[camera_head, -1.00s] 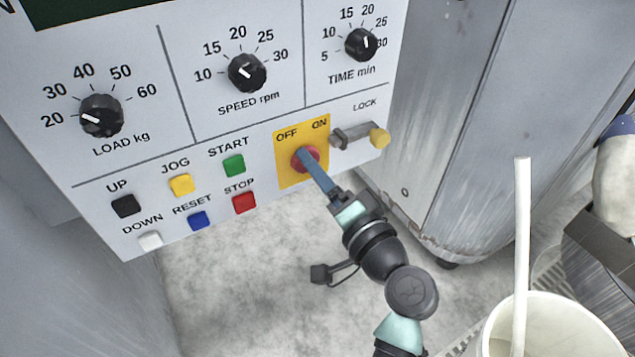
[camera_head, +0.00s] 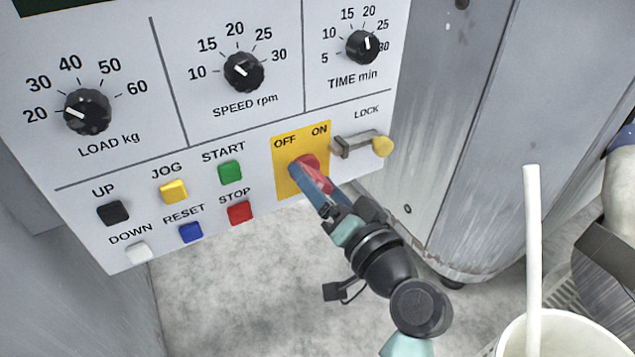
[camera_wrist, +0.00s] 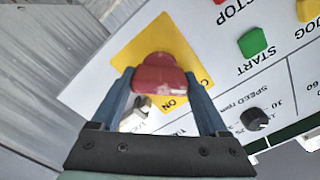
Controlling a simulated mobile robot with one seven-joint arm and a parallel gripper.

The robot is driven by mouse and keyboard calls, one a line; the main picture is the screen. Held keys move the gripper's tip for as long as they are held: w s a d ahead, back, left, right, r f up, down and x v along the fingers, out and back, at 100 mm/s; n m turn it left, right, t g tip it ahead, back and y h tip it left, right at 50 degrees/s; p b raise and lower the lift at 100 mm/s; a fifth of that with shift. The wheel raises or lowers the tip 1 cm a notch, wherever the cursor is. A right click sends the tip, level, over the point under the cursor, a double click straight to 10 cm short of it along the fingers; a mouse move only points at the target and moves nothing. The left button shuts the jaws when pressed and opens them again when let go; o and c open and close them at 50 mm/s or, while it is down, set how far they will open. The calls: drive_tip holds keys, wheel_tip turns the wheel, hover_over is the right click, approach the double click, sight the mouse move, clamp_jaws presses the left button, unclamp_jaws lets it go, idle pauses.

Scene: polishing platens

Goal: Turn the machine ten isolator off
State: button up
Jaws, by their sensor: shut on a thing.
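The isolator is a red rotary knob (camera_head: 316,176) on a yellow plate (camera_head: 286,183) marked OFF at the left and ON at the right, low on the grey control panel. My gripper (camera_head: 300,172) reaches up to it from below right, its blue fingers at the knob. In the wrist view my gripper (camera_wrist: 160,85) has one finger on each side of the red knob (camera_wrist: 160,72), shut on it. The fingers hide part of the knob in the head view, so I cannot tell exactly which mark it points to.
A red STOP button (camera_head: 240,212) and a green START button (camera_head: 230,171) lie to the left. A white container (camera_head: 560,335) with a white stick stands at lower right.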

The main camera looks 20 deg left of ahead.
drive_tip(key=o, duration=1.1)
drive_tip(key=shift+d, duration=0.1)
drive_tip(key=shift+p+v, duration=2.25)
drive_tip(key=shift+v, duration=4.2)
